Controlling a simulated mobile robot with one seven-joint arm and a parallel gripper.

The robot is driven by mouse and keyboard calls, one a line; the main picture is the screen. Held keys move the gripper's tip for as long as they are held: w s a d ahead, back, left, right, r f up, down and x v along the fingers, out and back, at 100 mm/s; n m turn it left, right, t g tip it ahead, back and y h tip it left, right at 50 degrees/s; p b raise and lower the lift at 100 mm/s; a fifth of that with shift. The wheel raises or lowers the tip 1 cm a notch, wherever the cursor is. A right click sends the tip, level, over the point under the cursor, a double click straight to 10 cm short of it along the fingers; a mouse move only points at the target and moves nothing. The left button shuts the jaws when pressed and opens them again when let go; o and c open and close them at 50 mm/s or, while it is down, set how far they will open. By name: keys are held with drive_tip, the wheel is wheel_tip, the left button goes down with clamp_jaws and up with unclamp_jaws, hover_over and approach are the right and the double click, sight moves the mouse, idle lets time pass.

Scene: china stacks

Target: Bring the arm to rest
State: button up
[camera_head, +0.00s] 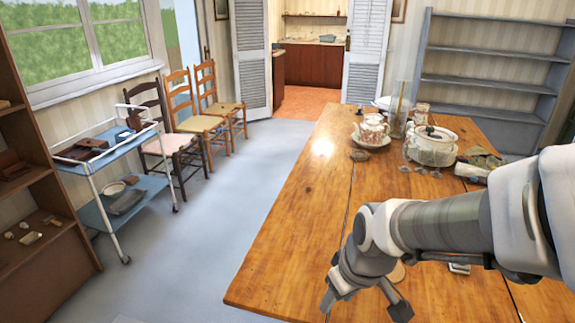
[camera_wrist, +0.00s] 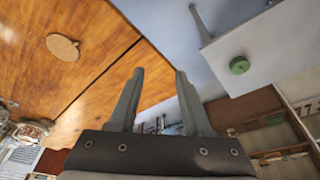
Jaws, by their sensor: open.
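My gripper (camera_head: 364,306) hangs at the end of my arm over the near part of the wooden table (camera_head: 290,220), in the head view. Its two fingers are spread apart with nothing between them. In the wrist view my gripper (camera_wrist: 160,72) is also open and empty, in front of the table edge and the floor. A round wooden disc (camera_wrist: 62,46) lies on the table to the left of the fingers there. My arm comes in from the right and hides part of the table's right side.
Patterned china (camera_head: 372,131), a white tureen (camera_head: 432,149) and a glass cylinder (camera_head: 398,105) stand toward the table's far end. A blue trolley (camera_head: 115,160), chairs (camera_head: 197,123) and a brown shelf (camera_head: 40,190) stand left. The table's left part and the floor between are clear.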

drive_tip(key=s+d+r+m+t, duration=0.1)
drive_tip(key=s+r+m, duration=0.1)
drive_tip(key=r, duration=0.2)
drive_tip(key=s+d+r+m+t+h, duration=0.1)
drive_tip(key=s+d+r, duration=0.1)
drive_tip(key=r, duration=0.3)
drive_tip(key=s+d+r+m, duration=0.1)
drive_tip(key=s+r+m, duration=0.1)
drive_tip(key=s+r, duration=0.1)
drive_tip(key=shift+s+d+r+m+t+p, duration=0.3)
drive_tip(key=shift+d+r+t, duration=0.1)
drive_tip(key=shift+r, duration=0.25)
drive_tip(key=shift+a, duration=0.2)
